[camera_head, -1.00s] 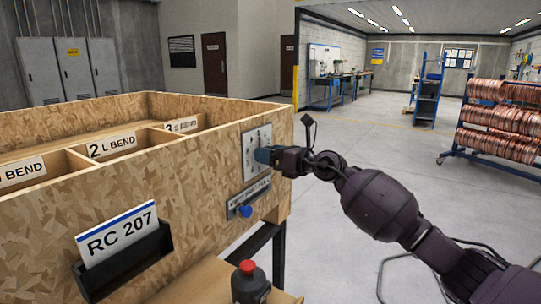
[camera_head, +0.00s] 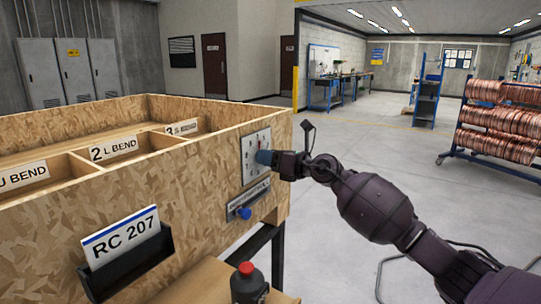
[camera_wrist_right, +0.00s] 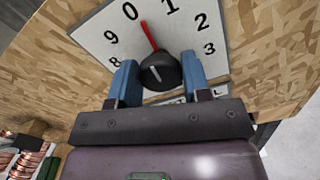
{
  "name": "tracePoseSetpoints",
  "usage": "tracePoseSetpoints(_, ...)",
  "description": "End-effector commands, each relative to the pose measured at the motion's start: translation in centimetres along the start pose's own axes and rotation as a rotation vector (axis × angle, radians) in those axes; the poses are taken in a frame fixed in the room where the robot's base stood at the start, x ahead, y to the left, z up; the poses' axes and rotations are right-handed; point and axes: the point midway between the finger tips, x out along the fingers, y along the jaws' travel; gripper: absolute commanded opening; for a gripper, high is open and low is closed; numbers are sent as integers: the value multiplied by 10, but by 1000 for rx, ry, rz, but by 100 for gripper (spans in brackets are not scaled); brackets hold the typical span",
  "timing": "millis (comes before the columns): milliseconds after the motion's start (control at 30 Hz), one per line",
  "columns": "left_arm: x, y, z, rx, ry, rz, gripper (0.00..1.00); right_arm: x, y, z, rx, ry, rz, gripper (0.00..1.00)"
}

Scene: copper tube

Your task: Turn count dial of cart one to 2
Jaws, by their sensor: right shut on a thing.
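The count dial (camera_head: 252,148) is a white plate with black numbers on the end panel of the wooden cart (camera_head: 215,165). In the right wrist view its black knob (camera_wrist_right: 161,70) has a red pointer (camera_wrist_right: 149,36) aimed between 0 and 1, nearer the 0. The numbers 2 and 3 lie to its right, 8 and 9 to its left. My right gripper (camera_wrist_right: 160,78) has its blue fingers on either side of the knob and is shut on it. In the head view the gripper (camera_head: 267,157) hides part of the dial. My left gripper is not in view.
Below the dial are a labelled plate and a blue knob (camera_head: 243,213). A rack of copper coils (camera_head: 500,120) stands at right, with open floor between.

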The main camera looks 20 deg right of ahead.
Motion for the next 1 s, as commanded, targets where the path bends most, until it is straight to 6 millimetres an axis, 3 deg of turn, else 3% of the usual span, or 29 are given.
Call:
tracePoseSetpoints(200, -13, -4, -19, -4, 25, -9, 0, -1, 3, 9, 170, -4, 0, 20)
tracePoseSetpoints(667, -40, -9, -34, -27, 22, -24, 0, 0, 1, 6, 610, -1, -1, 20)
tracePoseSetpoints(1000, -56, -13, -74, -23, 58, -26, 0, 0, -1, 3, 905, 1, -1, 20)
